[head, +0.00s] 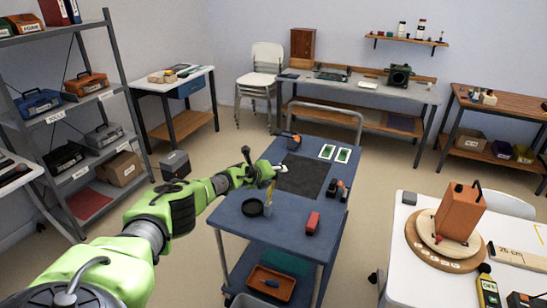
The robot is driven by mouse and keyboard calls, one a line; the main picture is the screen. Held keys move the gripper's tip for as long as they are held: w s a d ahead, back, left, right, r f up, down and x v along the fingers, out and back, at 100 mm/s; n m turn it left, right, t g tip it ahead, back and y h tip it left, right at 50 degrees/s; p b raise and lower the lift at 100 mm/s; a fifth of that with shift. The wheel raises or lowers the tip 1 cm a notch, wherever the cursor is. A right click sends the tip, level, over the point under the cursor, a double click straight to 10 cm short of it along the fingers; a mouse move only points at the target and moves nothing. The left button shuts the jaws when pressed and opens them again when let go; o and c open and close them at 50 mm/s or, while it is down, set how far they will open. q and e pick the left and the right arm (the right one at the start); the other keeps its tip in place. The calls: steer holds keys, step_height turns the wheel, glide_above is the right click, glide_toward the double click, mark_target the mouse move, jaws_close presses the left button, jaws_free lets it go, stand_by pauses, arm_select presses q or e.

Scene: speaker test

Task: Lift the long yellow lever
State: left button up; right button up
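A slim upright yellow piece (270,190) stands on the blue cart (235,212), just below my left gripper (279,170). It may be the long yellow lever, but it is too small to be sure. My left gripper is over the cart's left side, by a black mat. Its fingers are too small and overlapped to tell whether they are open or shut, or whether they touch the yellow piece. Another thin yellow bent piece (540,235) shows at the right edge, on the white table. My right gripper is not in view.
On the cart are a black round dish (252,208), a red block (313,221), black items (338,190), the black mat (303,175) and two green cards. The white table (400,245) at right bears an orange-brown box (459,212) on a round wooden board. Floor shows between them.

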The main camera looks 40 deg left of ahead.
arm_select(q)
steer(key=r, duration=0.3)
steer(key=shift+w+r, duration=0.25)
steer(key=r, duration=0.3)
steer(key=shift+s+d, duration=0.2)
steer(key=shift+a+r, duration=0.2)
steer(key=shift+r, duration=0.3)
steer(key=shift+a+r, duration=0.2)
steer(key=shift+r, duration=0.3)
steer(key=shift+s+r, duration=0.2)
steer(key=shift+r, duration=0.05)
steer(key=shift+f, duration=0.1)
